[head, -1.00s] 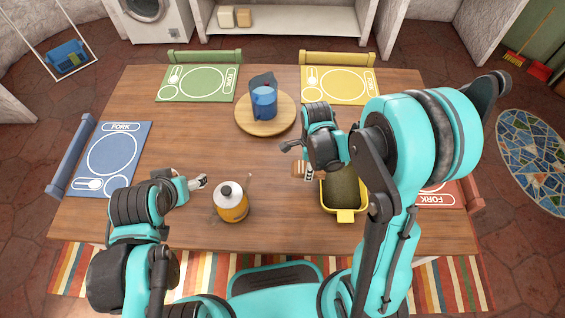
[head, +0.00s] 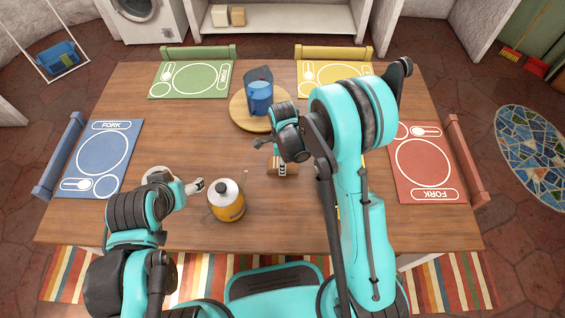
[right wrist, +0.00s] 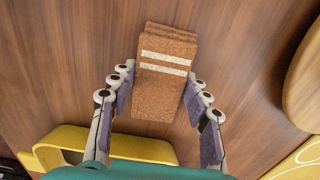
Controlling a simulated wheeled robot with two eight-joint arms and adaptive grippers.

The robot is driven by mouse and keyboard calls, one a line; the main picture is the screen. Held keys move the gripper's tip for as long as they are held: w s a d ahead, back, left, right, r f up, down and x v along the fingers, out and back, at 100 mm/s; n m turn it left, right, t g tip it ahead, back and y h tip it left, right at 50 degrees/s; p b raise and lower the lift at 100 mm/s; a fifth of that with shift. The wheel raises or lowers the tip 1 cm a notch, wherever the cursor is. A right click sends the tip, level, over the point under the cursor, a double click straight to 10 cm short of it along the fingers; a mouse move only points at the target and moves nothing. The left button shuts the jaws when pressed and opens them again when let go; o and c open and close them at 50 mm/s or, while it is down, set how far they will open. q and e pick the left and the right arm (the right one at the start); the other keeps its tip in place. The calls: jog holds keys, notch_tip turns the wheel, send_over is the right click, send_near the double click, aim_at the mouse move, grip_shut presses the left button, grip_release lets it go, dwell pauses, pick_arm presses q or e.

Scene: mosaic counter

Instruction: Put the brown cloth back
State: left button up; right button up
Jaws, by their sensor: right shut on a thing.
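The brown cloth (right wrist: 165,95) is a folded, rough-textured stack with two pale stripes. In the head view the cloth (head: 283,169) shows as a small brown patch at my right gripper (head: 281,168), over the middle of the table. I cannot tell whether it touches the wood. My left gripper (head: 196,186) is near the table's front left, close beside the orange jar; its finger opening is too small to read.
An orange jar (head: 227,204) with a white lid stands front centre. A round wooden board (head: 240,115) holds a blue pitcher (head: 259,95). Placemats line the table edges. Bare wood lies left of the cloth.

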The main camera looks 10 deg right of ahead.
jog(key=o, duration=1.1)
jog(key=shift+f, duration=0.15)
jog(key=s+d+r+n+t+p, duration=0.2)
jog(key=s+r+n, duration=0.15)
jog(key=r, duration=0.85)
jog(key=s+d+r+n+t+p, duration=0.1)
jog(key=s+d+r+n+p, duration=0.3)
jog(key=r, duration=0.7)
jog(key=shift+s+d+r+n+t+b, duration=0.3)
jog(key=shift+s+r+n+t, duration=0.4)
jog(key=shift+s+n, duration=1.05)
jog(key=shift+s+d+r+n+t+b, duration=0.3)
jog(key=shift+s+r+n+t, duration=0.55)
jog(key=shift+n, duration=1.65)
jog(key=shift+s+d+r+n+t+b, duration=0.15)
jog(key=shift+s+r+n+t+b, duration=0.35)
jog(key=shift+s+n, duration=1.3)
jog(key=shift+w+n, duration=0.3)
